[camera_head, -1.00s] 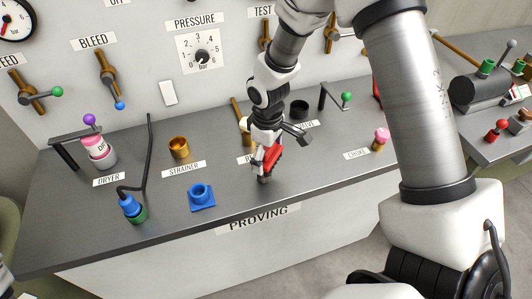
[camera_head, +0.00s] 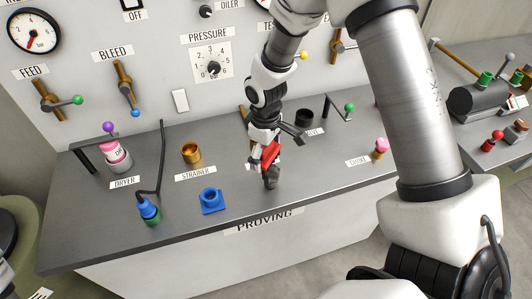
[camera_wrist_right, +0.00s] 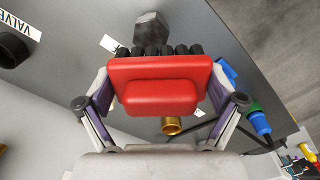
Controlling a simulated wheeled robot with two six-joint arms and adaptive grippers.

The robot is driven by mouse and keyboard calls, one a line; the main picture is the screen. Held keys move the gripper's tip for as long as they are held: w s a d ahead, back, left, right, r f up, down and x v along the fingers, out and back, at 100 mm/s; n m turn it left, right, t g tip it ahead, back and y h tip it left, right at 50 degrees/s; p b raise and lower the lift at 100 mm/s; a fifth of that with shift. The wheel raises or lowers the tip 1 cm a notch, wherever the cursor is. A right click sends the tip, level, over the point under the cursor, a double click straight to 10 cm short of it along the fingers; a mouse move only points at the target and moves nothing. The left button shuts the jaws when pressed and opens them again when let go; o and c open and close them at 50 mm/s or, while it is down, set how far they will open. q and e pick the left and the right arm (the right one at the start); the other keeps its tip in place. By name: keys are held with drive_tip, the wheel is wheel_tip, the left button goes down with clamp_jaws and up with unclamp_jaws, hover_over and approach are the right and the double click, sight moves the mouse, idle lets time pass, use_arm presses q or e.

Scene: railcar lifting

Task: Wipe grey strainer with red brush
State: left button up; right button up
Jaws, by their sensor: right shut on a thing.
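My right gripper (camera_head: 267,152) is shut on the red brush (camera_head: 269,157) above the middle of the bench. In the right wrist view the brush (camera_wrist_right: 155,85) sits between both fingers, its dark bristles pointing away from the gripper. A dark grey faceted piece, which looks like the grey strainer (camera_wrist_right: 151,28), lies just beyond the bristles. The grey strainer also shows in the head view (camera_head: 271,178), just below the brush and partly hidden by it. I cannot tell whether bristles and strainer touch. My left gripper is not in view.
On the bench (camera_head: 310,185) stand a brass cup (camera_head: 191,152) by the STRAINER label, a blue square-based fitting (camera_head: 212,201), a blue-green connector (camera_head: 148,210) with a black hose, and a pink-topped bottle (camera_head: 117,154). A black ring (camera_head: 304,118) stands behind.

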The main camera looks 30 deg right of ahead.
drive_tip(key=shift+w+a+r+p, duration=0.1)
drive_tip(key=shift+a+r+p, duration=0.1)
drive_tip(key=shift+r+p, duration=0.7)
drive_tip(key=shift+r, duration=0.45)
drive_tip(key=shift+d+r, duration=0.15)
drive_tip(key=shift+d, duration=0.1)
drive_tip(key=shift+a, duration=0.15)
